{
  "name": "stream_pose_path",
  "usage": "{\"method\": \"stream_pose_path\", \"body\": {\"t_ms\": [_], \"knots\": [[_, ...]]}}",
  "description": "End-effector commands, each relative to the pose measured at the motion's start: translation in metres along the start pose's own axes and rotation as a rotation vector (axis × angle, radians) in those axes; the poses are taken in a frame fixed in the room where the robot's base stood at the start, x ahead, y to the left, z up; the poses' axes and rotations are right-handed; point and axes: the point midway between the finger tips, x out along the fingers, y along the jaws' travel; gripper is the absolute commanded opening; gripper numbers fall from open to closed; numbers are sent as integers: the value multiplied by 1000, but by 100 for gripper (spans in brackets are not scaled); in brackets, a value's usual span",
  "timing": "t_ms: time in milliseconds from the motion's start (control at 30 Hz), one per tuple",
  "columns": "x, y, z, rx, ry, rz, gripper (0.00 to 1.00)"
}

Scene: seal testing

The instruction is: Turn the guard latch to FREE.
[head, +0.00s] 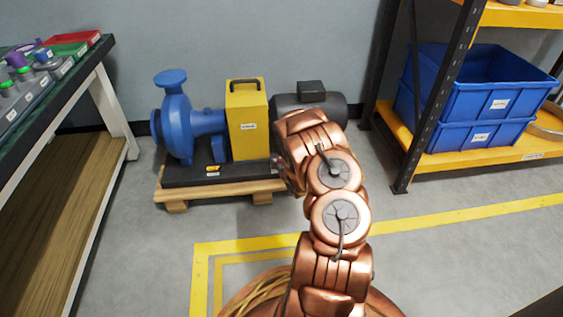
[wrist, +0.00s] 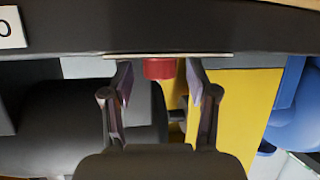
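The yellow coupling guard (head: 247,122) stands on the pump's dark base between the blue pump and the dark motor. It also shows in the wrist view (wrist: 236,115), which sees the scene upside down. A small red part (wrist: 160,68), perhaps the guard latch, sits at a pale plate by the dark base edge. My gripper (wrist: 160,80) is open, with one finger on each side of the red part and a visible gap to both. In the head view my arm mostly hides the gripper. I cannot read any latch marking.
The blue pump (head: 188,128) and dark motor (head: 310,104) share a base on a wooden pallet (head: 225,188). A workbench (head: 100,60) stands at left. A rack with blue bins (head: 470,92) stands at right. The floor before the pallet is clear.

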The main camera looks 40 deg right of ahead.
Motion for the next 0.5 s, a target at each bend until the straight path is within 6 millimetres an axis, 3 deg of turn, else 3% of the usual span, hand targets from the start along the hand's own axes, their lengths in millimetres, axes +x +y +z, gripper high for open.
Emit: {"method": "stream_pose_path", "body": {"t_ms": [67,500], "knots": [[0,0,0,0,0,0,52],[0,0,0,0,0,0,6]]}}
